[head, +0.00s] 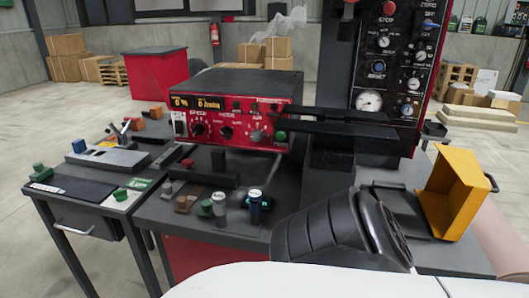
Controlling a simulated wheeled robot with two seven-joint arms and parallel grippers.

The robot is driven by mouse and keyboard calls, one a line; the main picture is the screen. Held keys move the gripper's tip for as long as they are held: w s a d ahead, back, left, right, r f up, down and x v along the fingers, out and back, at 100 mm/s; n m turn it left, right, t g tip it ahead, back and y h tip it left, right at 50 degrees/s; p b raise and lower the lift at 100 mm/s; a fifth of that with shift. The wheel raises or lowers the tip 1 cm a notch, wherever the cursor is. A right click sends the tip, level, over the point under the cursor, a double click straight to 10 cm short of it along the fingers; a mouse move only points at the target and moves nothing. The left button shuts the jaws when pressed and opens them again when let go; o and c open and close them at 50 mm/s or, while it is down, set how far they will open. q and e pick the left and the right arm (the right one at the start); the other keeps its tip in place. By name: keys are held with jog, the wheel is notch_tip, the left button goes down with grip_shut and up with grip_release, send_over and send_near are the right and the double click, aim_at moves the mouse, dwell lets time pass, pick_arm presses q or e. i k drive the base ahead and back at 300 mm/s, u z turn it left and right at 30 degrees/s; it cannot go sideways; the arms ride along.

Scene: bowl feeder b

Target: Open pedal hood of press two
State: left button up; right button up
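A yellow box-shaped hood (462,178) stands tilted at the right, at the edge of a dark plate (402,203) on the bench. Its hollow side shows towards the left. I cannot tell whether it is hinged. The press (377,75), a tall black panel with red sides, a gauge and knobs, rises behind the plate. No pedal is clearly visible. A black rounded arm link of mine (335,232) reaches over the front of the bench, left of the yellow hood and apart from it in the picture, hiding part of the bench.
A red control box (238,112) stands at the bench's back. Dark horizontal bars (330,127) jut in front of it. Small cylinders (219,208) and blocks lie on the front left. A side table (85,180) stands left. Cartons and a red cabinet (158,78) are behind.

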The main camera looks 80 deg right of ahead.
aim_at(457, 186)
jog(key=i, duration=0.15)
jog(key=z, duration=1.3)
